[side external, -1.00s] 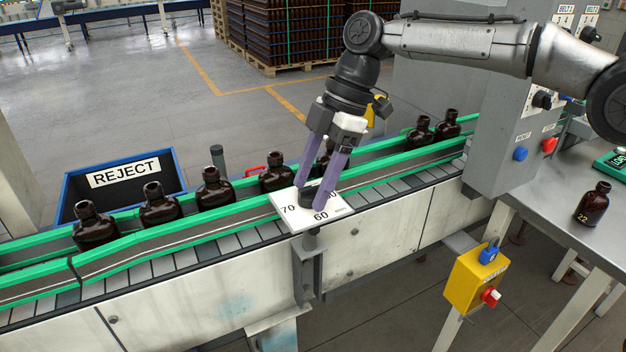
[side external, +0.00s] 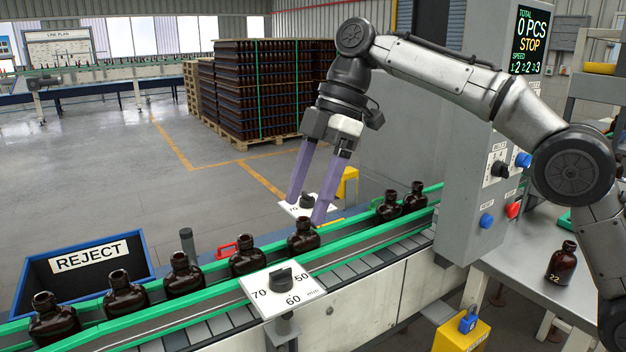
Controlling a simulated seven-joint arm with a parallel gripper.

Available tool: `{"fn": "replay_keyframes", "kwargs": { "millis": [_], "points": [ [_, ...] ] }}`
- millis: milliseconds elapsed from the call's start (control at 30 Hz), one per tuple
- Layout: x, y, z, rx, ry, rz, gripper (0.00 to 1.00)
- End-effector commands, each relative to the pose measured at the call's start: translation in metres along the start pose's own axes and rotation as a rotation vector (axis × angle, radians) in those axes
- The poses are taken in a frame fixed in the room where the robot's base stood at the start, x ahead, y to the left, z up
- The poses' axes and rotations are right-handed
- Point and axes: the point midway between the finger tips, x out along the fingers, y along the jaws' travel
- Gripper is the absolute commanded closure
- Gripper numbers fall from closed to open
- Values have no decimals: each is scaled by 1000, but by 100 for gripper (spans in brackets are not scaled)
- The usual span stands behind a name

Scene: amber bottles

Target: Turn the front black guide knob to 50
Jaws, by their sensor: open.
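The nearer black guide knob (side external: 282,277) sits on a white dial plate (side external: 261,300) marked 70, 60 and 50, at the near side of the conveyor. Its ridge runs roughly left to right, tilted up to the right; I cannot tell exactly which mark it points to. A second black knob (side external: 307,200) on another white plate (side external: 290,208) shows at the far side of the belt. My gripper (side external: 304,211) is open and empty, clear of the nearer knob. In the picture its purple fingers straddle the far knob; I cannot tell how close in depth.
Several dark bottles (side external: 183,275) stand in a row between the green rails (side external: 352,250). A blue REJECT bin (side external: 82,282) is behind the belt at left. A control cabinet (side external: 475,190) and a table with a bottle numbered 22 (side external: 561,263) stand at right.

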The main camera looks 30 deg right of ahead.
Motion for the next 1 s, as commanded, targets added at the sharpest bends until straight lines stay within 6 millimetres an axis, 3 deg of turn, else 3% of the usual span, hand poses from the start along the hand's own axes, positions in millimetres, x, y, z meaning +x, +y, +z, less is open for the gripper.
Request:
{"fn": "replay_keyframes", "kwargs": {
  "millis": [233,800,867,1000],
  "points": [
    [-21,0,0,-1,1,-1,24],
    [-25,1,2,3,1,2,24],
    [-35,-2,2,3,6,22,24],
    [-79,-26,8,8,22,94,24]
  ]
}}
